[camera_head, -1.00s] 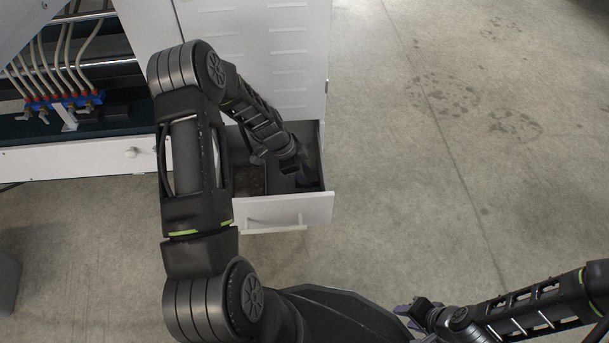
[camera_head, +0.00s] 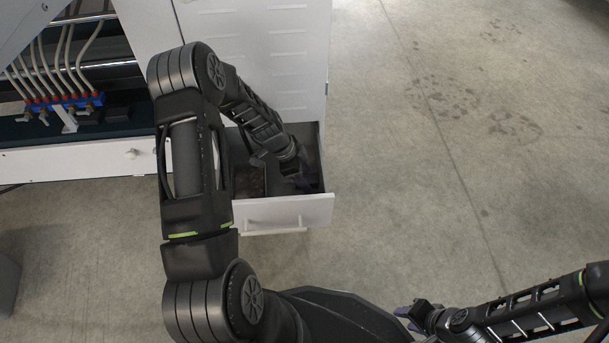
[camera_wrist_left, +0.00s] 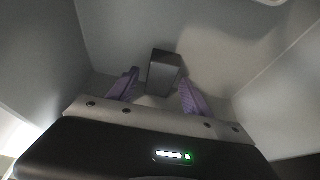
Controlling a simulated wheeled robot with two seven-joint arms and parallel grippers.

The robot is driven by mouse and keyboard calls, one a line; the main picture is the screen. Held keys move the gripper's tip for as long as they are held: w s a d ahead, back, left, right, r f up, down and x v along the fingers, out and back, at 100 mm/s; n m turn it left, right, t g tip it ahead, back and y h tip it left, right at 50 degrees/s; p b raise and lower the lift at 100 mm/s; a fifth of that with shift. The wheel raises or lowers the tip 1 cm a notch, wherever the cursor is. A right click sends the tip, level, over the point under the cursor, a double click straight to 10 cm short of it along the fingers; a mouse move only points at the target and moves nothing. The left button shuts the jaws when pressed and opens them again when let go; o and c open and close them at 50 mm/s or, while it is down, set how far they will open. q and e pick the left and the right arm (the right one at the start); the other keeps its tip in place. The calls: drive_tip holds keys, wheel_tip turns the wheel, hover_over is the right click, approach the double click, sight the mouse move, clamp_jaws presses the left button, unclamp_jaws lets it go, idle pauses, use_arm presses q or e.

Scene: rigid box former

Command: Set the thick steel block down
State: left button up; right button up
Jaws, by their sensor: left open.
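The thick steel block (camera_wrist_left: 164,72) is a dark grey rectangular block. In the left wrist view it rests in the drawer, between and just beyond the purple fingertips of my left gripper (camera_wrist_left: 158,92). The fingers stand apart on either side of it, open. In the head view my left gripper (camera_head: 304,182) reaches down into the right part of the open drawer (camera_head: 284,213), and the block there is hidden by the arm. My right gripper (camera_head: 408,315) is at the bottom of the head view, away from the drawer; its fingers are too small to judge.
The drawer's walls (camera_wrist_left: 110,35) rise close around my left gripper. A brown item (camera_head: 250,181) lies in the drawer's left part. The white machine cabinet (camera_head: 262,60) stands behind, with hoses and a blue valve manifold (camera_head: 70,102) at left. The floor to the right is clear.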

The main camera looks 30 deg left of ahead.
use_arm(q)
drive_tip(key=p+v, duration=0.3)
drive_tip(key=v, duration=0.9)
